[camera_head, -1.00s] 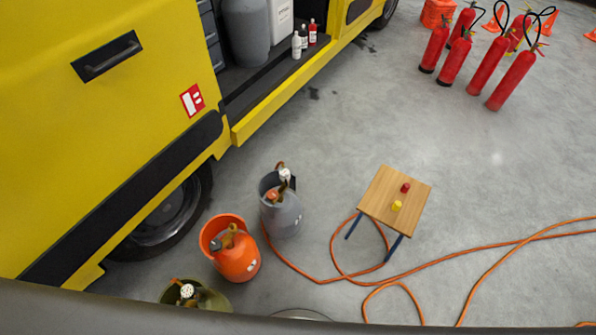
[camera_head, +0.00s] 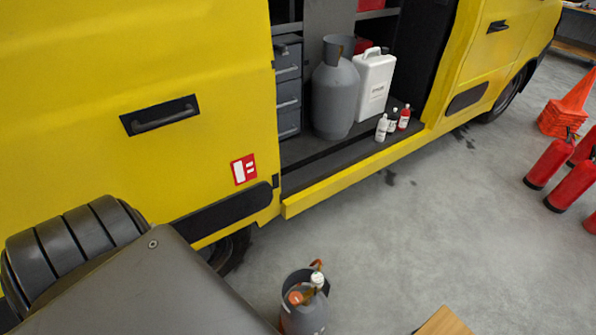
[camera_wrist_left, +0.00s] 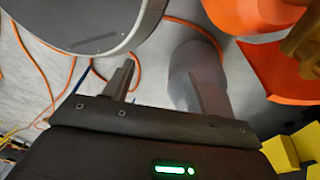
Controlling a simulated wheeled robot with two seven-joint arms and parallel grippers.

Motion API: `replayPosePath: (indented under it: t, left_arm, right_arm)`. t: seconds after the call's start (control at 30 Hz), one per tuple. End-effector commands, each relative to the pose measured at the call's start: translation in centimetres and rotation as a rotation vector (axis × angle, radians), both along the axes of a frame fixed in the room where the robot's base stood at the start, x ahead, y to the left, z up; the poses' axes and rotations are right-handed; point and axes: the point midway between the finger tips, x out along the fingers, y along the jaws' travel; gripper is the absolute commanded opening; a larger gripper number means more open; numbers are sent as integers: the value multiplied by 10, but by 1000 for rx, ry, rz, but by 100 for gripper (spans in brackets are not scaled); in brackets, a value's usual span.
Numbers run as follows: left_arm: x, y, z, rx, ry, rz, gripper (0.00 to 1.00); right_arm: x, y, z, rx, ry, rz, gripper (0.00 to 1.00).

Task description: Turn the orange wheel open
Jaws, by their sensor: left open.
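A small orange round part, seemingly the orange wheel (camera_head: 295,297), sits at the top of a grey gas cylinder (camera_head: 305,318) at the bottom edge of the head view. Brass fittings and a pale knob (camera_head: 317,279) are beside it. My left gripper (camera_wrist_left: 165,88) is open and empty in the left wrist view, its fingers apart. In that view an orange cylinder (camera_wrist_left: 245,15) with a brass valve (camera_wrist_left: 302,42) is at upper right. The orange wheel cannot be made out there. My left gripper is outside the head view, and my right gripper shows in neither view.
A yellow van (camera_head: 90,100) fills the left, with a large grey cylinder (camera_head: 335,90), a white canister (camera_head: 375,85) and small bottles in its open bay. A wooden table corner (camera_head: 445,322) is at the bottom. Red extinguishers (camera_head: 553,163) stand right. Orange hose (camera_wrist_left: 135,75) lies on the floor.

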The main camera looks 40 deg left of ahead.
Motion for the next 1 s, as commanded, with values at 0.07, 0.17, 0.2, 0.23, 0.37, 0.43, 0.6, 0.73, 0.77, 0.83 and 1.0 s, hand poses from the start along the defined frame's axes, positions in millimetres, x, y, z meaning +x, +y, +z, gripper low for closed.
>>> replayPosePath:
  t: [0.07, 0.17, 0.2, 0.23, 0.37, 0.43, 0.6, 0.73, 0.77, 0.83, 1.0]
  left_arm:
    - [87, -10, 2, -56, -69, -258, 57]
    - [146, -18, 33, -67, -105, -637, 57]
    - [162, -16, 46, -48, -111, -788, 57]
    - [171, -12, 55, -28, -114, -897, 57]
    - [196, 14, 89, 94, -99, -1299, 57]
    - [204, 29, 103, 159, -84, -1451, 57]
    - [212, 49, 122, 246, -56, -1629, 57]
    - [212, 50, 124, 252, -52, -1643, 57]
    - [212, 50, 122, 251, -52, -1642, 57]
    - [212, 50, 116, 249, -52, -1642, 57]
    - [211, 49, 87, 247, -51, -1636, 57]
  right_arm:
    - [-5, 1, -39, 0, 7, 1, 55]
    - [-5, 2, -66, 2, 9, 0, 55]
    - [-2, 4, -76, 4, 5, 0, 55]
    - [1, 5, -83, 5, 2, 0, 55]
    - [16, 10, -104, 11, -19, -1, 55]
    - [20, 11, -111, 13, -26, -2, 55]
    - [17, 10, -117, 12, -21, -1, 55]
    - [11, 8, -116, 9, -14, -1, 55]
    - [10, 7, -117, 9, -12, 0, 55]
    - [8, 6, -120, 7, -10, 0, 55]
    - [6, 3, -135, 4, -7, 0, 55]
